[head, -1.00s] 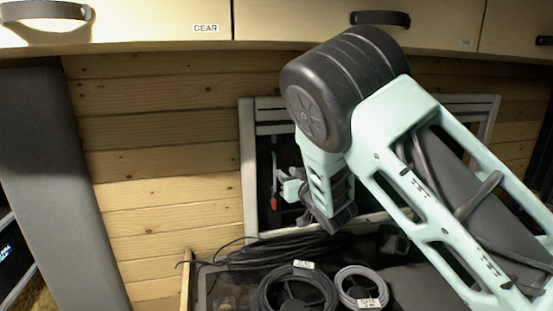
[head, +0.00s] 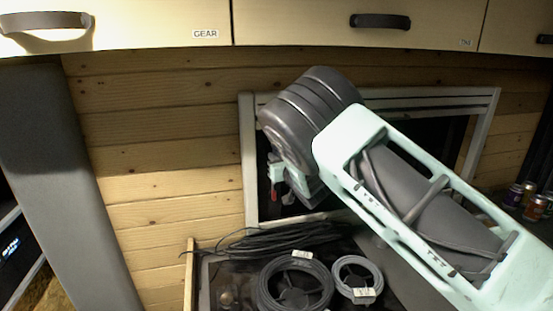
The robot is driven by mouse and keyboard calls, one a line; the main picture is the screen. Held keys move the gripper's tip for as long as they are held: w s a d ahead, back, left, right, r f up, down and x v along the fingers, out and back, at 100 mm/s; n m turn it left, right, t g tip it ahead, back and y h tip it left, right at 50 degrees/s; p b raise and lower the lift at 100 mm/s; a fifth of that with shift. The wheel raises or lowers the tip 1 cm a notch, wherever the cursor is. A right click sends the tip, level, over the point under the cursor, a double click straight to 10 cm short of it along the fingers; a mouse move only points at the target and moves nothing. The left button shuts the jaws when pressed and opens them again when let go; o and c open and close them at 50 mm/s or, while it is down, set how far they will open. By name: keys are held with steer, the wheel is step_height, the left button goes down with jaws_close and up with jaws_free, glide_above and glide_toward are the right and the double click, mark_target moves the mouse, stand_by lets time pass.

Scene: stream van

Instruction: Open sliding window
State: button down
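The sliding window (head: 249,165) is set in the wood-plank wall, with a pale grey frame and dark glass. My arm crosses in front of it and hides much of its middle. A small red part (head: 276,173) shows near the left side of the frame, just left of my arm's end; whether it belongs to the window's latch or to my gripper I cannot tell. My gripper is mostly hidden behind my dark wrist joint, close to the left part of the window. Its fingers and any contact with the window are not visible.
Overhead cabinets (head: 330,22) with dark handles run above the window. Below it, cable coils (head: 296,287) and a loose black cable (head: 280,240) lie on a dark surface. Cans (head: 536,207) stand at the right. A grey panel (head: 65,180) rises at the left.

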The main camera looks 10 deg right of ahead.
steer(key=d+b, duration=0.9)
steer(key=d, duration=2)
steer(key=c, duration=1.5)
jaws_free()
steer(key=shift+c, duration=0.2)
steer(key=shift+s+b, duration=0.1)
steer(key=shift+b, duration=0.2)
steer(key=s+d+b, duration=0.3)
steer(key=s+b, duration=0.3)
steer(key=s, duration=1.1)
steer(key=shift+d, duration=0.15)
